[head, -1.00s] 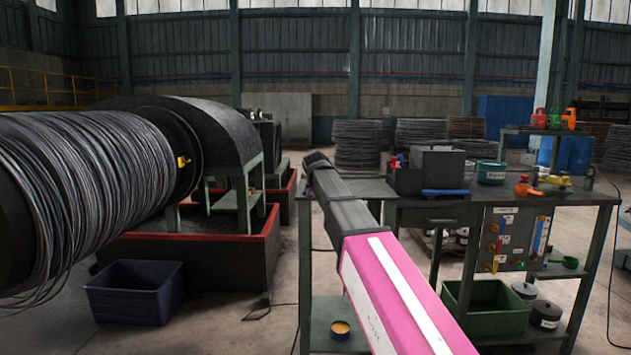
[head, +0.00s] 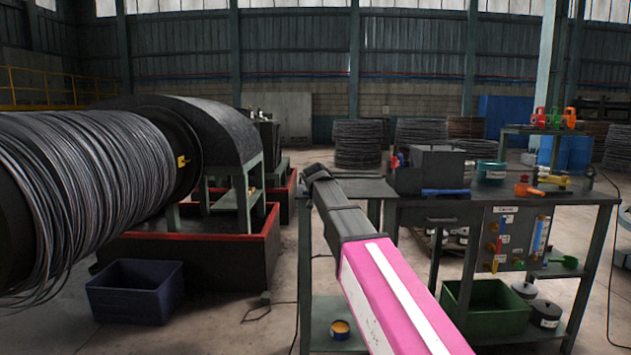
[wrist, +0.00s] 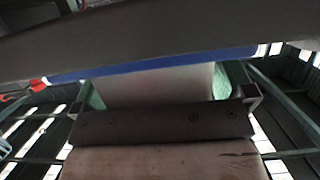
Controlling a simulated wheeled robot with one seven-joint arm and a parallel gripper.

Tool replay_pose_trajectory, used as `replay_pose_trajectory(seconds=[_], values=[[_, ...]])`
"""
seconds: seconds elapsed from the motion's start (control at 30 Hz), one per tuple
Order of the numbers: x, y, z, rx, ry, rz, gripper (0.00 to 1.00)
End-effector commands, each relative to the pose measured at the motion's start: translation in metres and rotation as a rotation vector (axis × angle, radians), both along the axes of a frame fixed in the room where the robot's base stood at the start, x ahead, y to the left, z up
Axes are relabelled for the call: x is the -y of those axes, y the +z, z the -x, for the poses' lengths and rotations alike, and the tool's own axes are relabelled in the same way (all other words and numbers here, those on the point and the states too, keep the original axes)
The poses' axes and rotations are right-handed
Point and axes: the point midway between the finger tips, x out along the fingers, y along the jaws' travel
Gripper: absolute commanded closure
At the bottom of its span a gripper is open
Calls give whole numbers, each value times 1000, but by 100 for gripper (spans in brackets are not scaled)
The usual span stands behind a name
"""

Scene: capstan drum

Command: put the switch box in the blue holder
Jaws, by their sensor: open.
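My gripper (head: 314,168) is at the far end of my arm in the head view, dark and small. It is open, with nothing seen in it, left of the bench objects. A dark grey box (head: 440,166) stands on the workbench; I cannot tell whether it is the switch box. A flat blue piece (head: 446,192) lies at the bench's front edge below that box and may be the blue holder. In the wrist view a long blue strip (wrist: 150,66) runs under a dark surface; I cannot tell what it belongs to.
The workbench (head: 470,213) also carries a teal tub (head: 491,170) and an orange tool (head: 527,190). A green bin (head: 482,305) is below. A large wire drum (head: 90,190) and a dark blue crate (head: 135,290) stand left. Floor between crate and bench is mostly clear.

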Motion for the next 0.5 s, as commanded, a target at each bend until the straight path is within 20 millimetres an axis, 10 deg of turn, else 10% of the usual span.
replay_pose_trajectory(seconds=[0.5], values=[[1, 23, 73, 2, 2, -1, 0]])
